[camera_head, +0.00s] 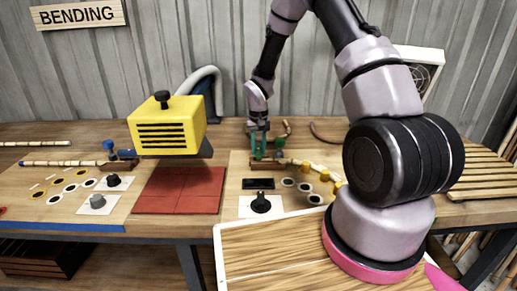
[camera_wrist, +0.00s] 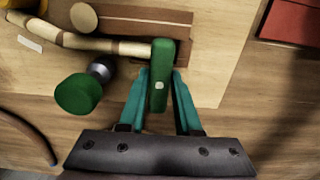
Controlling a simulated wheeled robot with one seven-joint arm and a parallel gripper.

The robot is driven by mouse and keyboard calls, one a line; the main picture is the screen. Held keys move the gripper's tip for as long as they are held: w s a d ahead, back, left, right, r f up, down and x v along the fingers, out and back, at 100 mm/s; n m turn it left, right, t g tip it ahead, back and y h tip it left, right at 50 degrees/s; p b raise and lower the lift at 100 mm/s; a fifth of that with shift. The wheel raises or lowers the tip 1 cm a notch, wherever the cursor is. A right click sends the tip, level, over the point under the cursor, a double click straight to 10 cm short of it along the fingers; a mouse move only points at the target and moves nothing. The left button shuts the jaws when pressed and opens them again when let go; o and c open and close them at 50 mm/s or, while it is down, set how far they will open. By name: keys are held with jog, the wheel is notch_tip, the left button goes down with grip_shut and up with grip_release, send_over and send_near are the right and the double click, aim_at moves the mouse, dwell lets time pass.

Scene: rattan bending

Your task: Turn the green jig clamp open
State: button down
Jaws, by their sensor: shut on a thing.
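The green jig clamp (camera_wrist: 162,62) shows in the wrist view as an upright green bar with a small pale square on its face. Its top end lies at the end of a pale, banded rattan pole (camera_wrist: 120,47). My gripper (camera_wrist: 160,88) has its teal fingers on either side of the bar, shut on it. A round green knob (camera_wrist: 78,95) on a metal stem sits just left of the bar. In the head view my gripper (camera_head: 259,146) is low over the right part of the bench, and it largely hides the clamp.
A brown wooden block (camera_wrist: 130,22) lies beside the pole. A yellow machine (camera_head: 167,127) and a red tiled mat (camera_head: 178,190) stand left of my gripper. A black knob on a white plate (camera_head: 261,205) is in front. Wooden slats (camera_head: 482,178) lie at right.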

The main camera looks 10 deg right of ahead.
jog(key=n, duration=0.4)
jog(key=shift+n, duration=0.4)
jog(key=n, duration=0.4)
jog(key=shift+d+n, duration=0.15)
jog(key=shift+n, duration=0.15)
jog(key=n, duration=0.4)
jog(key=shift+w, duration=0.1)
jog(key=shift+w+d+n, duration=0.1)
jog(key=shift+n, duration=2.1)
jog(key=c, duration=0.6)
grip_release()
